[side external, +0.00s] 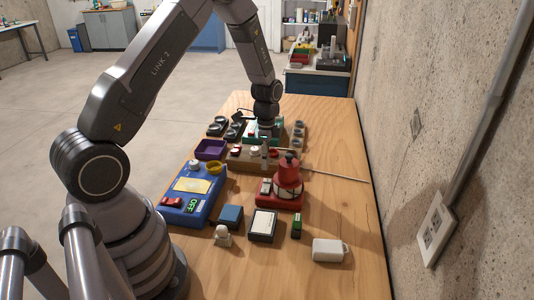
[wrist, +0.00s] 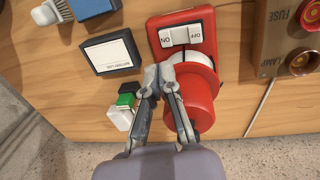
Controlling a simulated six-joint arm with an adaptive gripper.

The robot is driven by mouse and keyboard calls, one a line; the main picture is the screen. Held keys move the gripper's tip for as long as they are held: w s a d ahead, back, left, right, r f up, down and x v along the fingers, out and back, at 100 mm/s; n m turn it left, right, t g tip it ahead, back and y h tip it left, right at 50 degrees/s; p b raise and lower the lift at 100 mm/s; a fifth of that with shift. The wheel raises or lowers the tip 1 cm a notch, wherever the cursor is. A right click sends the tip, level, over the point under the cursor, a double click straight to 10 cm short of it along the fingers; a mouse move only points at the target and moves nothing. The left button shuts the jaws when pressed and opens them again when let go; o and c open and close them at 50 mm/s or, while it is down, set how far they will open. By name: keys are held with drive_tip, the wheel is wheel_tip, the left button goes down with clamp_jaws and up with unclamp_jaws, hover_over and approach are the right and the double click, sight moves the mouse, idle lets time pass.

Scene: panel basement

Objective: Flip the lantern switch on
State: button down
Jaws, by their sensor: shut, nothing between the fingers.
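The red lantern (side external: 288,183) stands on the wooden table, with a white band around its middle. Its switch (wrist: 187,36) is a white rocker marked ON and OFF on the red base, shown upside down in the wrist view. I cannot tell which side is pressed. My gripper (wrist: 160,72) is shut and empty, its fingertips near the base edge beside the lantern body, apart from the rocker in the picture. I cannot tell whether they touch the lantern. In the side view the gripper (side external: 265,148) is beyond the lantern, its tips hard to make out.
A black box with a white label (wrist: 112,53) and a small green-and-black block (wrist: 125,100) lie beside the lantern. A brown fuse panel (wrist: 285,40) is close on the other side.

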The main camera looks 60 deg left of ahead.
wheel_tip(320, 180, up, 7)
drive_tip(key=shift+s+d+r, duration=0.15)
drive_tip(key=shift+s+d, duration=0.2)
drive_tip(key=shift+d, duration=0.05)
